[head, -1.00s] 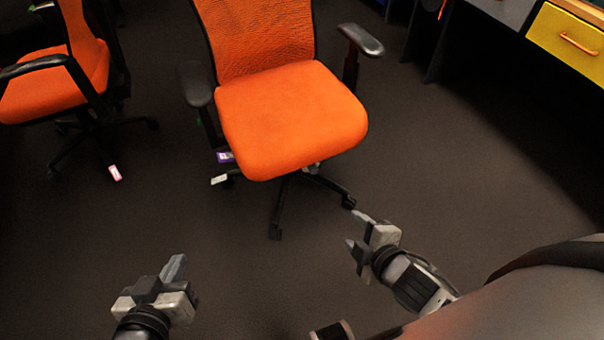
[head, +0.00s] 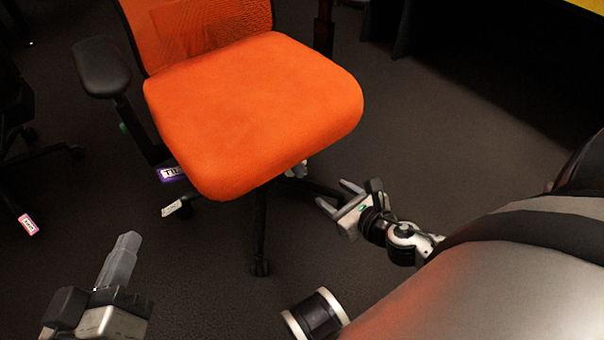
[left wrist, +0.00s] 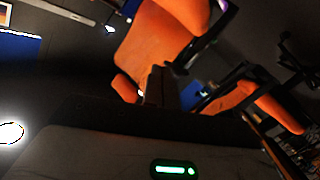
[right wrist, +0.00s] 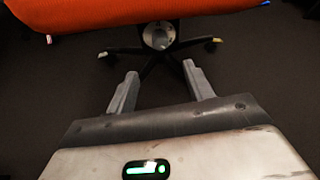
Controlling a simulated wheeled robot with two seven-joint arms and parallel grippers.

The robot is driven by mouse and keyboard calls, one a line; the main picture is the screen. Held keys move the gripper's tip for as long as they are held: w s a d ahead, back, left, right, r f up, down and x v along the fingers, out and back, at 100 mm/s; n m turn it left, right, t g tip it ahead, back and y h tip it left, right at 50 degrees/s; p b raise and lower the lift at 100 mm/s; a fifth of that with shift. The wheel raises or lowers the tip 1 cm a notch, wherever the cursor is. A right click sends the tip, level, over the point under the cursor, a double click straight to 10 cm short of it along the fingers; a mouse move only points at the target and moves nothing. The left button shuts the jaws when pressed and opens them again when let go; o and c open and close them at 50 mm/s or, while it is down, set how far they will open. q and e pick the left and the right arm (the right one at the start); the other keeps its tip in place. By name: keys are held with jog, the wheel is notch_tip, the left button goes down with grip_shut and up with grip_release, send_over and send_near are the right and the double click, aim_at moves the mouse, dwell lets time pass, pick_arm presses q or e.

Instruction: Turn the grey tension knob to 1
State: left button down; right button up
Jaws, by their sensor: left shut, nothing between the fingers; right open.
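An orange chair (head: 250,105) stands in front of me. A round grey part (right wrist: 158,36) shows under its seat in the right wrist view; it looks like the tension knob, but no number on it can be read. In the head view a small grey part (head: 298,170) shows below the seat's edge. My right gripper (head: 335,194) is open and empty, low beside the chair's right side; its fingers (right wrist: 160,72) point toward the grey part, apart from it. My left gripper (head: 126,243) is shut and empty, at the lower left, clear of the chair.
A purple tag (head: 172,174) and a white tag (head: 173,207) hang at the seat's left side. The black armrest (head: 101,66) and chair legs (head: 260,235) are nearby obstacles. Another chair (head: 30,140) stands at far left. Dark carpet (head: 440,130) is free on the right.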

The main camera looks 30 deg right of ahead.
jog(key=b, duration=0.2)
send_near(303, 173)
jog(key=x, duration=0.4)
jog(key=b+x, duration=0.1)
jog(key=x, duration=0.2)
jog(key=shift+w+f, duration=0.1)
jog(key=shift+w, duration=0.3)
pick_arm(q)
jog(key=shift+w+a+r+m+t+h, duration=0.1)
jog(key=shift+w+r+m+t+h, duration=0.35)
jog(key=shift+r, duration=0.35)
jog(key=shift+w+a+r+m+t+h, duration=0.15)
jog(key=shift+w+r+t+h, duration=0.2)
jog(key=shift+r+t, duration=0.35)
pick_arm(e)
jog(key=shift+w+f, duration=0.2)
jog(key=shift+w, duration=0.5)
pick_arm(q)
jog(key=shift+d, duration=0.1)
pick_arm(e)
jog(key=shift+a, duration=0.1)
jog(key=shift+c, duration=0.3)
jog(key=c, duration=0.9)
